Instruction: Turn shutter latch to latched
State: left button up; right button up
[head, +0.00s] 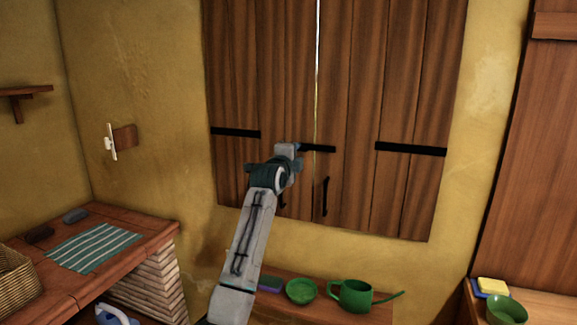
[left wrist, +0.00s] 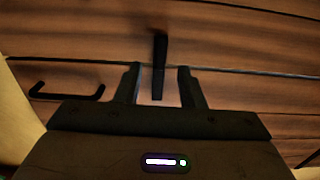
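The shutter latch (head: 319,148) is a short black bar at the meeting edges of two closed brown wooden shutters. It lies about level and reaches across the gap onto the right shutter (head: 390,90). Its left end is hidden behind my left gripper (head: 291,149) in the head view. In the left wrist view, the latch (left wrist: 160,66) stands between the two spread fingers of my left gripper (left wrist: 158,72), with space visible on both sides. I cannot tell how deep the fingers reach around it. My right gripper is not in view.
Black pull handles hang below the latch, one on the right shutter (head: 325,196). A sill (head: 350,311) below holds a green watering can (head: 352,295) and a green bowl (head: 301,291). A brick counter (head: 130,235) with a striped cloth (head: 93,247) stands left.

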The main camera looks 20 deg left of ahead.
pick_arm(q)
jog(key=s+b, duration=0.1)
jog(key=s, duration=0.5)
jog(key=shift+s+a+b, duration=0.15)
jog(key=shift+s+b, duration=0.2)
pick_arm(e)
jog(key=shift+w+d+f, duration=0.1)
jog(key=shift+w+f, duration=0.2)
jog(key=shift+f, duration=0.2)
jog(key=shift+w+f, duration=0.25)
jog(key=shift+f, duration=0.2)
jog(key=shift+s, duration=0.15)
